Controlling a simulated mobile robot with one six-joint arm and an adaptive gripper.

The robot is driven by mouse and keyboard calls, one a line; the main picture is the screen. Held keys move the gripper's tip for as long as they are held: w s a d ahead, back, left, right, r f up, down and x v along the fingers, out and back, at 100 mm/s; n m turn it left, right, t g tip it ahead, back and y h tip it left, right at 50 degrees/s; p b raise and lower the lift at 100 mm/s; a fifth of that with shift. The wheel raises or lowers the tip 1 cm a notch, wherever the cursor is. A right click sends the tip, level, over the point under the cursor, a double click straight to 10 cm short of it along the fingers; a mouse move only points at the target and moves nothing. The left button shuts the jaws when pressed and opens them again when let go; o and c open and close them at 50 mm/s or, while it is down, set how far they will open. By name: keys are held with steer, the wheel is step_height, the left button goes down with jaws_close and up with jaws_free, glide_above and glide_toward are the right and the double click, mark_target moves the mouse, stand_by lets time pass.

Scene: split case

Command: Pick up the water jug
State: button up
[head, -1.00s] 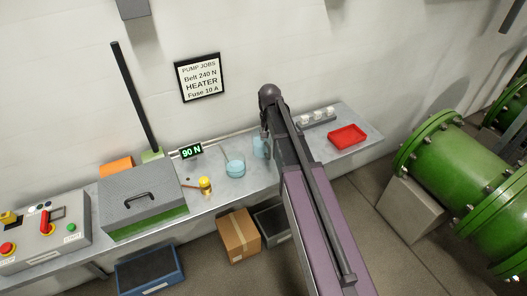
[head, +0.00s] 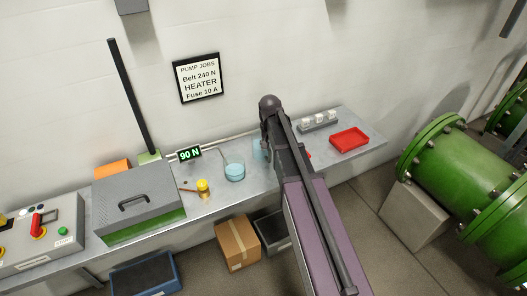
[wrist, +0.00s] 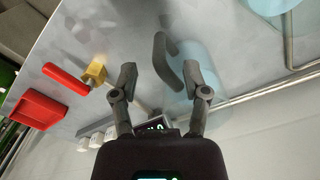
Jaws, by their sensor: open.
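The water jug in the wrist view is a pale blue, see-through vessel (wrist: 200,62) with a dark curved handle (wrist: 161,58). My gripper (wrist: 160,74) is open, with one fingertip on each side of the handle in the picture. The right fingertip overlaps the jug's body in view. I cannot tell whether either finger touches the jug. In the head view only a pale blue sliver of the jug (head: 257,148) shows left of my arm, which hides the rest and the gripper's fingers.
A pale blue round container (head: 235,172) and a yellow item (head: 203,188) stand left on the bench. A red tray (head: 349,139) and a rack with white pieces (head: 318,121) lie right. A red-handled tool with a yellow block (wrist: 72,80) lies near the jug.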

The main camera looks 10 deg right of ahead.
steer(key=shift+f, duration=0.1)
steer(key=shift+f+b, duration=2.55)
steer(key=shift+b, duration=0.05)
jaws_close()
